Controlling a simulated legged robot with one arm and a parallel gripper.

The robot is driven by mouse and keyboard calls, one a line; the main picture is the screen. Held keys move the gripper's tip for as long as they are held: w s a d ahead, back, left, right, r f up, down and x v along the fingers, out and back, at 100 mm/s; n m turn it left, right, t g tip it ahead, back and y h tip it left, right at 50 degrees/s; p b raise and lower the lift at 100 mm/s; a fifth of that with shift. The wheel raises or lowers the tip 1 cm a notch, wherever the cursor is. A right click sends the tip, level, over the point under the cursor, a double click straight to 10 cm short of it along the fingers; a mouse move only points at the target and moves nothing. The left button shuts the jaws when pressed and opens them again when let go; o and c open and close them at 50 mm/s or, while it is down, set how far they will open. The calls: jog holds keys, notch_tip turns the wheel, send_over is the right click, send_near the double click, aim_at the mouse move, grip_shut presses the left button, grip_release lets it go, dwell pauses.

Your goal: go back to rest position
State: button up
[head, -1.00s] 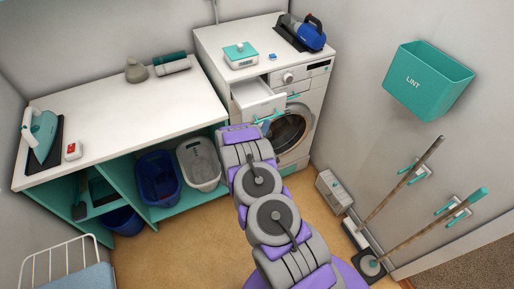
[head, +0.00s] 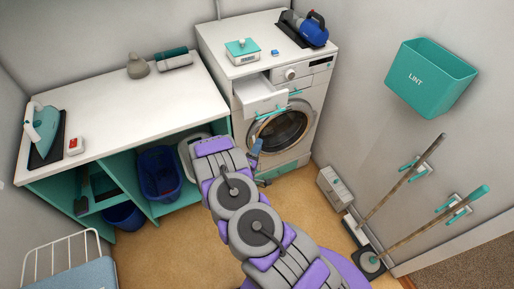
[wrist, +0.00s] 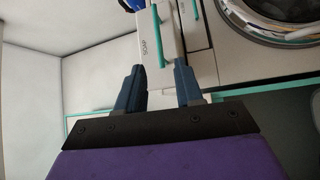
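My gripper (wrist: 158,78) is open and empty, its two blue fingers apart with a clear gap between them. In the head view, my gripper (head: 259,162) is in front of the washing machine (head: 246,127), low and left of its round door, partly hidden by my own arm. The soap drawer (head: 261,98) of the machine is pulled out. In the wrist view, the drawer front (wrist: 150,38), marked SOAP with a teal handle, lies beyond the fingertips; the gripper appears apart from it.
A white counter (head: 115,110) with teal shelves stands left, holding an iron (head: 44,130). A blue basket (head: 158,176) sits below. A lint bin (head: 430,78) and brooms (head: 405,175) are on the right wall.

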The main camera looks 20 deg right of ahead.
dwell(0.3)
jog(key=w+a+r+m+g+y+b, duration=0.1)
jog(key=w+a+r+m+g+y, duration=0.1)
jog(key=w+a+y, duration=0.3)
jog(key=w+a+r+m+g+y, duration=0.1)
jog(key=w+a+m+y, duration=0.2)
jog(key=a, duration=0.4)
jog(key=s+a+r+g+y+b, duration=0.1)
jog(key=s+a+r+g+y, duration=0.2)
jog(key=s+a+r+y, duration=0.55)
jog(key=s+d+r+m+g+h, duration=0.1)
jog(key=s+d+r+g, duration=0.2)
jog(key=s, duration=1)
jog(key=s+d+r+g+h+b, duration=0.1)
jog(key=s+d+r+g, duration=0.2)
jog(key=s, duration=1)
jog(key=s+d+r+m+g+h+b, duration=0.1)
jog(key=s+d+r+g, duration=0.2)
jog(key=s+r, duration=0.4)
jog(key=s, duration=0.7)
jog(key=shift+m+g, duration=0.3)
jog(key=shift+g, duration=0.1)
